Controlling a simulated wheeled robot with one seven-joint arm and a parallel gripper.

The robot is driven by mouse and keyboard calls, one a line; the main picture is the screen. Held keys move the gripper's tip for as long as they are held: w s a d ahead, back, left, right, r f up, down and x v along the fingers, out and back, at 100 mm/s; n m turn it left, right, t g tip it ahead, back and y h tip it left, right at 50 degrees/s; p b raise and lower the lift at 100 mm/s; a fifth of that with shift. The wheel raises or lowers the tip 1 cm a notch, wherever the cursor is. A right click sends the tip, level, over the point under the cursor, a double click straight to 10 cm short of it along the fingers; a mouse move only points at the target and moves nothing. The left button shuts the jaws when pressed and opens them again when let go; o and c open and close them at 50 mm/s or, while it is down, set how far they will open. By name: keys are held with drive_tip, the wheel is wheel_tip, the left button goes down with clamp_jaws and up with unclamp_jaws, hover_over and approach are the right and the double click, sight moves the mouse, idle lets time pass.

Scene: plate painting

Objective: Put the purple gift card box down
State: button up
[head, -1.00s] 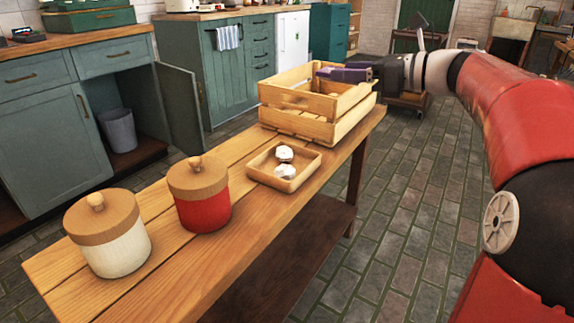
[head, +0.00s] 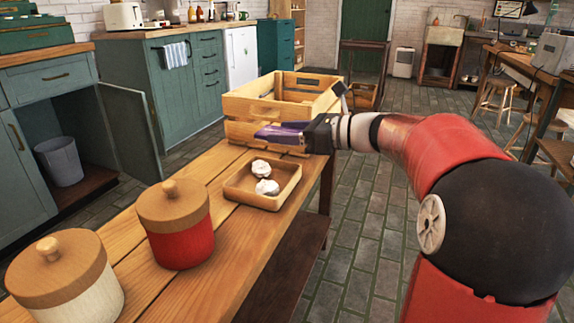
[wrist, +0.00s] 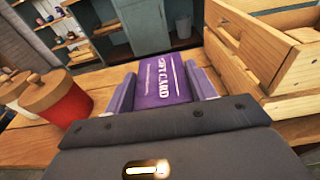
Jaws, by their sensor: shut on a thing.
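The purple gift card box (wrist: 163,82) is between the two fingers of my gripper (wrist: 162,88) in the wrist view, its white lettering facing the camera. My gripper (head: 280,133) is shut on it. In the head view the box is hard to tell apart from the purplish fingers. The gripper is at the near side of the wooden crate (head: 236,105), over the far part of the wooden table (head: 205,170). Whether the box touches the tabletop cannot be told.
The slatted crate (wrist: 245,45) stands close on the right in the wrist view. A small wooden tray (head: 237,195) with white lumps lies nearer. A red jar (head: 182,243) and a cream jar (head: 75,295) with wooden lids stand at the near end.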

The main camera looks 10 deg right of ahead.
drive_tip(key=shift+f+b, duration=0.6)
drive_tip(key=shift+f, duration=2.55)
drive_tip(key=shift+f, duration=0.2)
drive_tip(key=o, duration=1)
